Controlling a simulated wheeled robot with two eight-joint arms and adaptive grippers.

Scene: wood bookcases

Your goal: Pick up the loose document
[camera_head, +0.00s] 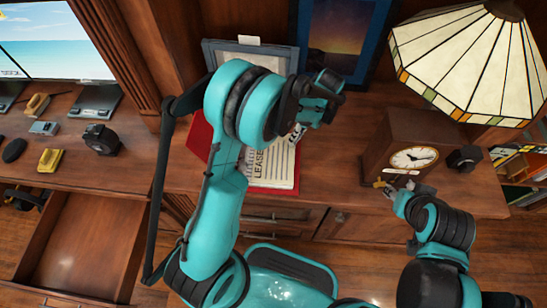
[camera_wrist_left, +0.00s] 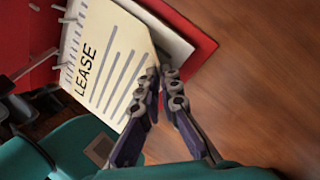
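The loose document (camera_head: 282,165) is a cream sheet marked LEASE, lying over a red folder (camera_head: 199,135) on the wooden desk. In the left wrist view the document (camera_wrist_left: 105,60) has ring-like tabs along one edge. My left gripper (camera_head: 322,95) is over the far part of the document, and my arm hides part of it. In the wrist view the left fingertips (camera_wrist_left: 162,72) are nearly together at the sheet's corner, which seems to run between them. My right gripper (camera_head: 397,188) is small and partly hidden by its arm, in front of the clock; its opening is unclear.
A wooden clock (camera_head: 413,158) and a stained-glass lamp (camera_head: 470,60) stand at right. Framed pictures (camera_head: 343,35) stand behind the document. At left are a monitor (camera_head: 55,40), small desk items and an open drawer (camera_head: 80,245). Bare desk shows right of the document.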

